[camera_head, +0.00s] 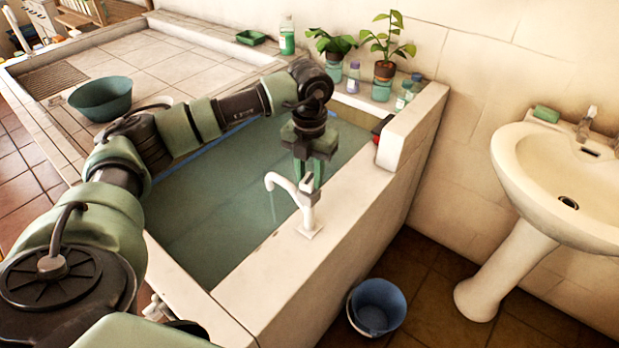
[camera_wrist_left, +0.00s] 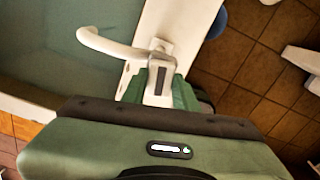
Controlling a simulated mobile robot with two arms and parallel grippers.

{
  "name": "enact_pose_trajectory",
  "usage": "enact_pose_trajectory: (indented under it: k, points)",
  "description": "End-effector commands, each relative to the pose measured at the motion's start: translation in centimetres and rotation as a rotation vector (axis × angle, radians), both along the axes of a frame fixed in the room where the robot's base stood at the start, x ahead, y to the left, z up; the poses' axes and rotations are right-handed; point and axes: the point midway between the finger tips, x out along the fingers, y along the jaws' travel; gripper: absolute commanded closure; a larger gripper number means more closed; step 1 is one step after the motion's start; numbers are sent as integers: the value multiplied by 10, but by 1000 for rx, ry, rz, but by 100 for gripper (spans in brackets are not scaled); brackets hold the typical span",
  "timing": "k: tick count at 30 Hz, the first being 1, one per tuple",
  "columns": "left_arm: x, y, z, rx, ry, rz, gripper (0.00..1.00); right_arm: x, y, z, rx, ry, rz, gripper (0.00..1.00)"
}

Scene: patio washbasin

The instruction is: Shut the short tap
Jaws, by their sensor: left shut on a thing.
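A white tap (camera_head: 307,212) with a hooked spout stands on the rim of the water-filled tub; I take it to be the short tap. My left gripper (camera_head: 310,175) comes down from above and is shut on the tap's handle. In the left wrist view, the green fingers (camera_wrist_left: 160,95) sit either side of the white handle, and the spout (camera_wrist_left: 105,44) reaches left. The fingers partly hide the handle. My right gripper is not in view.
The tub rim (camera_head: 350,205) runs beside the tap. A blue bucket (camera_head: 376,305) stands on the floor below. A white washbasin (camera_head: 560,175) is at the right. Potted plants (camera_head: 385,60) and bottles line the back ledge. A green bowl (camera_head: 100,98) sits on the tiled ledge at left.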

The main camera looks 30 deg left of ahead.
Motion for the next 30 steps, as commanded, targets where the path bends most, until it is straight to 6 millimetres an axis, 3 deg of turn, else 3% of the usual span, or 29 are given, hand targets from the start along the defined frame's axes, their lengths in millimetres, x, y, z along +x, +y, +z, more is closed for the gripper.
enact_pose_trajectory:
  k: [12,29,30]
  points:
    - [1,0,1,-1,-3,-199,100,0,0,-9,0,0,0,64]
    - [1,0,2,0,-3,-232,100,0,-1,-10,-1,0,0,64]
    - [1,0,2,0,-4,-232,68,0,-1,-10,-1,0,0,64]
